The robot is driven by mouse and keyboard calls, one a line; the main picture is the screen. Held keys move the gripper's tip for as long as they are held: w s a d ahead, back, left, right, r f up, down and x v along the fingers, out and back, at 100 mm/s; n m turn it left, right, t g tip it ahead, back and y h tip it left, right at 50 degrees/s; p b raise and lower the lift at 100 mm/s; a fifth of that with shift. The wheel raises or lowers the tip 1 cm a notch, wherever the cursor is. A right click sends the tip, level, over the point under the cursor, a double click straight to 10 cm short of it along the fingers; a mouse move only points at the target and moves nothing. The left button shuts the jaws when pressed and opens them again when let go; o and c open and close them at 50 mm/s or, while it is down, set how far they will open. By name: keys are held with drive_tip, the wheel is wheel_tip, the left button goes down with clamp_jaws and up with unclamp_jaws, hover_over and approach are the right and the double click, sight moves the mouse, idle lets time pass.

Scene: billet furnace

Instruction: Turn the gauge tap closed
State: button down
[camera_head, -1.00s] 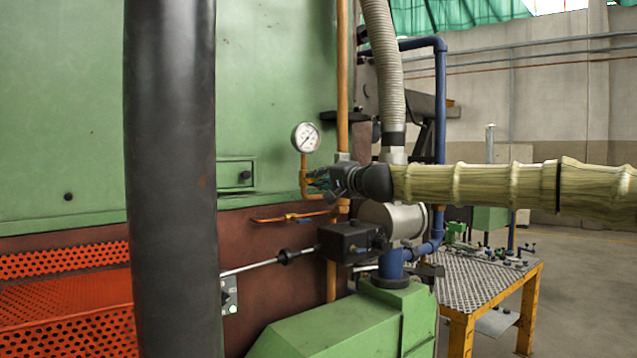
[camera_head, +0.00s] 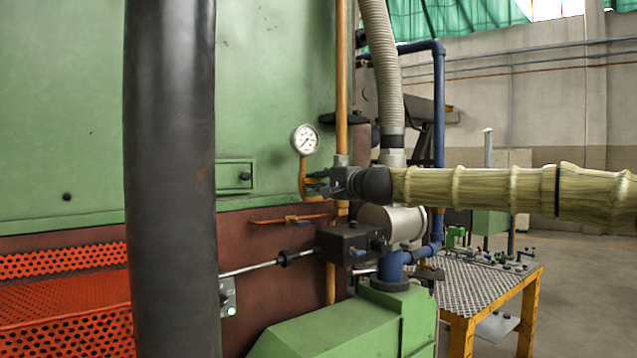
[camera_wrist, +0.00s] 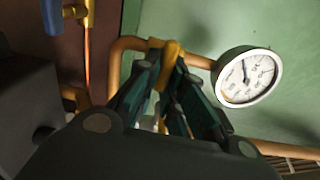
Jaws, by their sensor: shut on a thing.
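The round white pressure gauge (camera_head: 305,139) stands on a bent orange-brass pipe (camera_head: 303,180) in front of the green furnace wall. It also shows in the wrist view (camera_wrist: 247,77), at the right. My gripper (camera_head: 314,184) reaches in from the right to the pipe below the gauge. In the wrist view my gripper's dark green fingers (camera_wrist: 167,75) close around a brass-coloured part (camera_wrist: 171,50) on this pipe, which seems to be the gauge tap. The fingers hide most of the tap, so its handle angle cannot be made out.
Another tap with a blue handle (camera_wrist: 52,15) sits near, at the wrist view's upper left. A black box (camera_head: 352,243) and blue pipe (camera_head: 439,130) are below and behind my gripper. A metal-topped table (camera_head: 480,287) stands at the right.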

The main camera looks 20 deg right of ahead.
drive_tip(key=shift+d, duration=0.1)
drive_tip(key=c, duration=1.5)
unclamp_jaws()
drive_tip(key=shift+d, duration=0.1)
drive_tip(key=v, duration=1.2)
